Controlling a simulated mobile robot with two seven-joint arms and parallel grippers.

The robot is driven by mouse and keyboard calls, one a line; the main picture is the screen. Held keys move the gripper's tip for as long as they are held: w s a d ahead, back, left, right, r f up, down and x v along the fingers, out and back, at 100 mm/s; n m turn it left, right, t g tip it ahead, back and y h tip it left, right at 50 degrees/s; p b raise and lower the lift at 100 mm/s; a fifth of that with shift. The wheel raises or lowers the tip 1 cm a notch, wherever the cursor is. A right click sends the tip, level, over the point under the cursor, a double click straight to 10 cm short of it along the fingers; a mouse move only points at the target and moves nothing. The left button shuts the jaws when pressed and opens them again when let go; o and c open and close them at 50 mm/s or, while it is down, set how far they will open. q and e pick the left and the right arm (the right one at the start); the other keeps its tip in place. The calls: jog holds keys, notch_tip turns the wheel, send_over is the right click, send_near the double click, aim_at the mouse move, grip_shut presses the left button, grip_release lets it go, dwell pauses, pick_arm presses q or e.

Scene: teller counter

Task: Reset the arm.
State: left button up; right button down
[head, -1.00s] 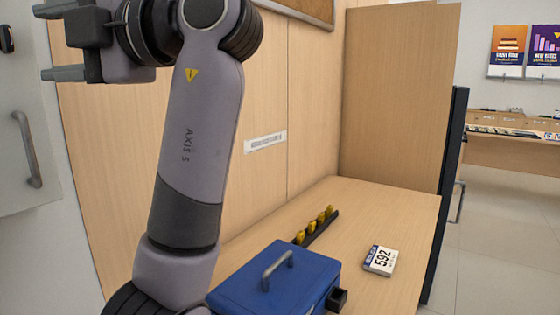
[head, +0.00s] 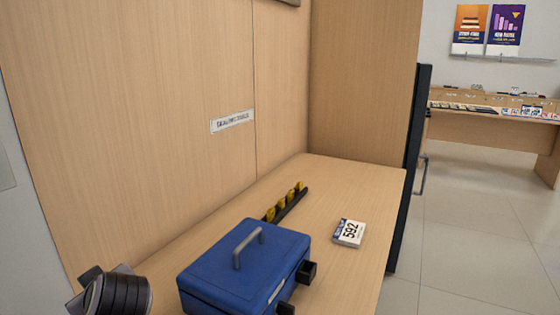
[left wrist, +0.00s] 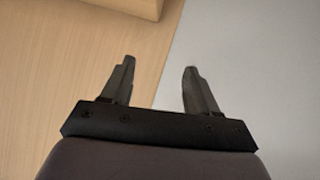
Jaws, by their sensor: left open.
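In the left wrist view my left gripper (left wrist: 158,82) is open, with a clear gap between its two dark fingers and nothing between them. Behind the fingers are a wood surface and a plain grey surface. In the head view only a dark, ringed part of my arm shows at the bottom left corner, left of the blue cash box. The fingers of my left gripper cannot be made out there. My right gripper is in neither view.
A blue cash box (head: 222,265) with a grey handle stands on the wood counter (head: 350,190). Behind it is a black strip with several yellow pieces (head: 284,202). A wood panel (head: 150,110) rises at the left.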

pick_arm(q)
jog(key=s+d+f+m+g+h, duration=0.1)
jog(key=s+d+f+m+h, duration=0.25)
jog(key=s+f+m, duration=0.65)
jog(key=s+d+f+m+g+h, duration=0.1)
jog(key=s+d+f+m+h, duration=0.2)
jog(key=s, duration=0.4)
jog(key=s+d+f+m+g+h, duration=0.1)
jog(key=s+f+h, duration=0.1)
jog(key=s+f, duration=0.4)
jog(key=w+d+r+t+h+p, duration=0.1)
jog(key=w+t+p, duration=0.4)
jog(key=p, duration=0.5)
jog(key=shift+d+r+m+t+h, duration=0.3)
jog(key=shift+d+t+h, duration=0.35)
jog(key=shift+d, duration=0.55)
